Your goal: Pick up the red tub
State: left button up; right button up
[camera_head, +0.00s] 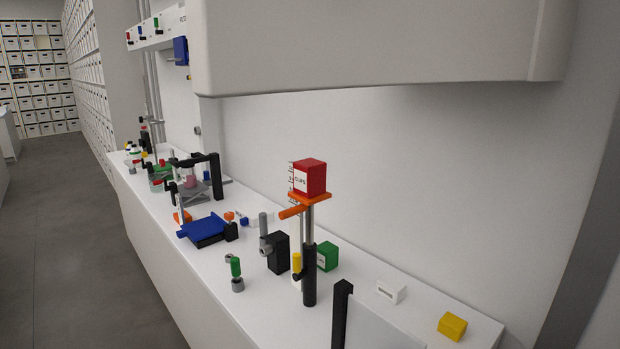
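The red tub (314,178) is box-shaped, with a white label reading "CLIPS" on its left face. It rests upright on a small orange platform (308,200) on top of a black and metal post (309,270) standing on the white bench. The tub stands well above the bench top, in front of the plain wall. Neither of my grippers shows in the head view.
A green labelled tub (327,256) stands just behind the post. A black block (278,253), a green-topped piece (236,268), a blue platform (204,228), a white block (391,291) and a yellow block (452,326) are on the bench (270,306). A grey overhang (370,45) hangs above.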

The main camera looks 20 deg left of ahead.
aim_at(309, 174)
jog(key=i+j, duration=0.1)
jog(key=j, duration=0.75)
jog(key=i+j, duration=0.15)
jog(key=j, duration=0.25)
